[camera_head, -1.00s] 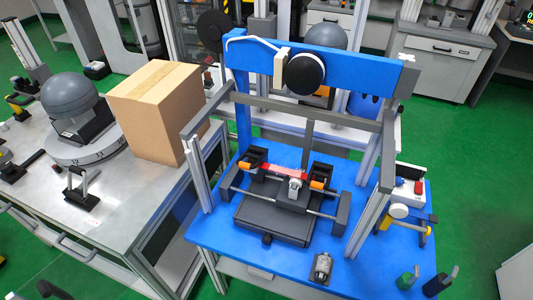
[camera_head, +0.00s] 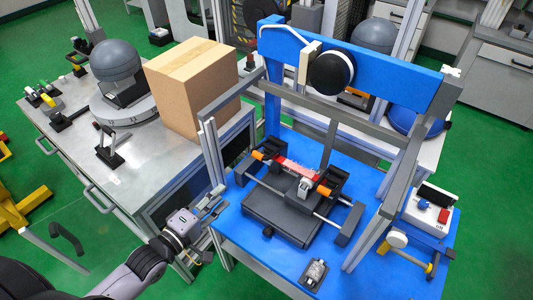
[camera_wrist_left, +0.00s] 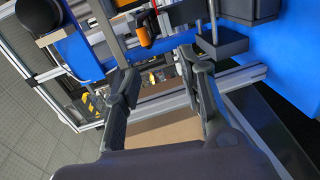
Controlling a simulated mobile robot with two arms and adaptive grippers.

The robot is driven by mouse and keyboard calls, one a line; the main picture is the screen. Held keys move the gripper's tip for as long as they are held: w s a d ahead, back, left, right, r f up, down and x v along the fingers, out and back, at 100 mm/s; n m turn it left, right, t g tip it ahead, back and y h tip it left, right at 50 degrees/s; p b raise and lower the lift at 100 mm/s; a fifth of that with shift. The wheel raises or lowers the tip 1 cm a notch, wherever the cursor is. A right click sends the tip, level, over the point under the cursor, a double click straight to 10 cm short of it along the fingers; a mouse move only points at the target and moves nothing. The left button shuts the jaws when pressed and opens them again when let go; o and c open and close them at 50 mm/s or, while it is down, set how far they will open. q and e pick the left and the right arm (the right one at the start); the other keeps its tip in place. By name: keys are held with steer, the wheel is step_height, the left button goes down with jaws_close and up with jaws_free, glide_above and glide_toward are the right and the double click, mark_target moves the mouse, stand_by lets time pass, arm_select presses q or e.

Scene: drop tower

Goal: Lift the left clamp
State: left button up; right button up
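The left clamp (camera_head: 258,156), with an orange handle end, is on the left side of the black fixture on the blue drop tower (camera_head: 228,228). A similar right clamp (camera_head: 324,190) is on the other side. A red bar (camera_head: 295,168) spans between them. My left gripper (camera_head: 211,207) is low and left of the fixture, by the tower's left edge, apart from the left clamp. In the left wrist view its two fingers are spread with nothing between them (camera_wrist_left: 158,72). An orange handle (camera_wrist_left: 144,36) shows beyond them; I cannot tell which clamp it belongs to. My right gripper is not in view.
A grey upright frame post (camera_head: 212,150) stands between my left arm and the fixture. A cardboard box (camera_head: 195,90) sits on the metal table (camera_head: 60,140) at left. A small metal part (camera_head: 314,273) and a control box (camera_head: 430,212) are at the tower's front right.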

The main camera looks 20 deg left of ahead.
mark_target(257, 158)
arm_select(q)
steer(key=r+x, duration=0.1)
steer(key=x, duration=0.4)
steer(key=r+x, duration=0.1)
steer(key=x, duration=0.5)
steer(key=d+r+x, duration=0.1)
steer(key=x, duration=0.5)
steer(key=shift+w+d+p, duration=0.1)
steer(key=shift+w+p, duration=0.1)
steer(key=shift+p, duration=0.1)
jaws_close()
